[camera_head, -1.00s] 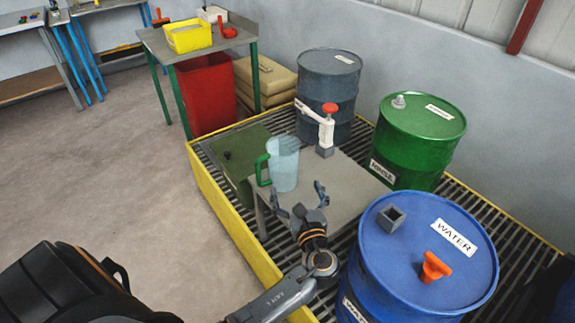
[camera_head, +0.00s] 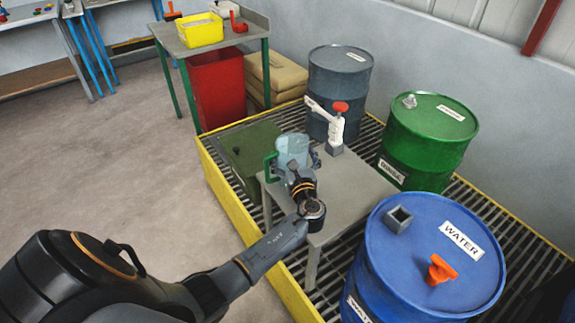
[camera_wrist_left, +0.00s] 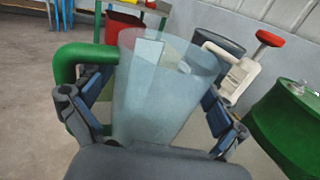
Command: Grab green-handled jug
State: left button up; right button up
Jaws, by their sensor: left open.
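The green-handled jug (camera_head: 291,146) is a clear, bluish jug standing upright on a small grey table (camera_head: 347,196). Its green handle (camera_head: 270,167) points left. My left gripper (camera_head: 294,160) is open at the near side of the jug, partly hiding its lower part. In the left wrist view the jug (camera_wrist_left: 160,85) stands between the two open fingers of my left gripper (camera_wrist_left: 152,110). The left finger overlaps the handle (camera_wrist_left: 72,68) there. I cannot tell whether either finger touches the jug. My right gripper is not in view.
A white tap with a red knob (camera_head: 340,108) stands just behind the jug. A blue water drum (camera_head: 385,290), a green drum (camera_head: 425,150) and a dark grey drum (camera_head: 335,85) stand on the yellow-edged grating (camera_head: 232,215). A green box (camera_head: 247,143) sits left of the jug.

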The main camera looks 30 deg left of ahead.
pick_arm(q)
jog(key=c, duration=1)
